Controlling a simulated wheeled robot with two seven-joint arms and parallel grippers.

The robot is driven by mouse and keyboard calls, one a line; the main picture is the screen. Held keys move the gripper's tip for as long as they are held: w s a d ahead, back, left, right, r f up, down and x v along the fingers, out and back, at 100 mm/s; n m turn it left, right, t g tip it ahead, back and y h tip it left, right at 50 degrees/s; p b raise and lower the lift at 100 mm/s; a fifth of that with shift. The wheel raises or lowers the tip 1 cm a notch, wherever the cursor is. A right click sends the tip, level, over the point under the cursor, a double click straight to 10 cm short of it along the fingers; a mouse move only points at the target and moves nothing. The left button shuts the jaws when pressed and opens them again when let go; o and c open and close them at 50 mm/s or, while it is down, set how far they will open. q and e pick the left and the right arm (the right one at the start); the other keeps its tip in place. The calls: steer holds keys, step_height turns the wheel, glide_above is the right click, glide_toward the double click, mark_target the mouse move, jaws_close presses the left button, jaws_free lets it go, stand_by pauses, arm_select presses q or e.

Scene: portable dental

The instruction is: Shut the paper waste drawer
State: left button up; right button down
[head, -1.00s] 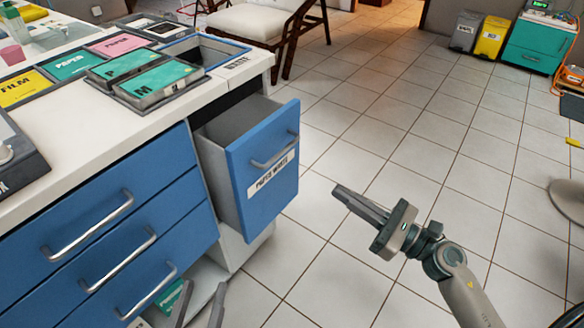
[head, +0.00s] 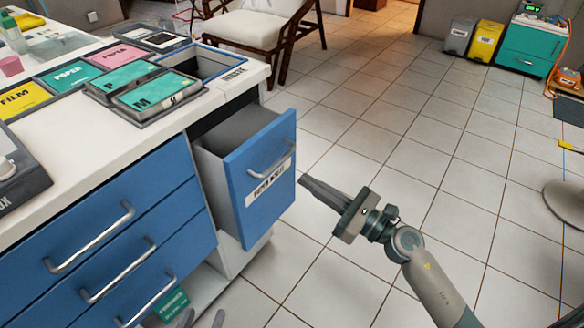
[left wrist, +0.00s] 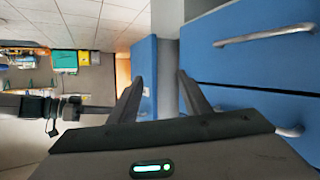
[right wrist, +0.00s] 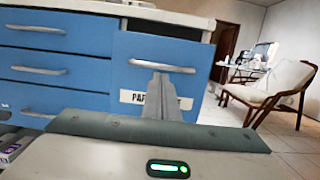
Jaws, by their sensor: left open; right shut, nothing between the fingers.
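The paper waste drawer (head: 262,182) stands pulled out at the right end of the white-topped cabinet. Its blue front has a silver handle and a white label. My right gripper (head: 308,184) is shut and empty, with its fingertips close to the right edge of the drawer front; whether they touch I cannot tell. In the right wrist view the drawer front (right wrist: 128,75) is straight ahead of the fingers.
Three closed blue drawers (head: 75,230) with silver handles are left of the open one. The countertop (head: 95,125) holds labelled trays. A white cushioned chair (head: 255,28) stands behind. The tiled floor (head: 440,150) to the right is clear near the drawer.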

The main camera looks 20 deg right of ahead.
arm_select(q)
steer(key=shift+s+a+f+g+y+p, duration=0.15)
steer(key=shift+s+a+f+g, duration=0.2)
steer(key=shift+f, duration=0.3)
steer(key=shift+s+a+f+g+y+p, duration=0.2)
steer(key=shift+s+f+g, duration=0.2)
steer(key=shift+f+g, duration=0.25)
steer(key=shift+s+a+f+g+y+p, duration=0.2)
steer(key=shift+s+f+g, duration=0.2)
steer(key=shift+f, duration=0.25)
arm_select(e)
glide_toward(267, 160)
steer(key=shift+w+a+r, duration=0.35)
steer(key=shift+w+r, duration=0.05)
steer(key=shift+r, duration=0.2)
steer(key=shift+w+a+r, duration=0.35)
steer(key=shift+w+r, duration=0.1)
steer(key=shift+r, duration=0.15)
arm_select(q)
steer(key=shift+w, duration=0.1)
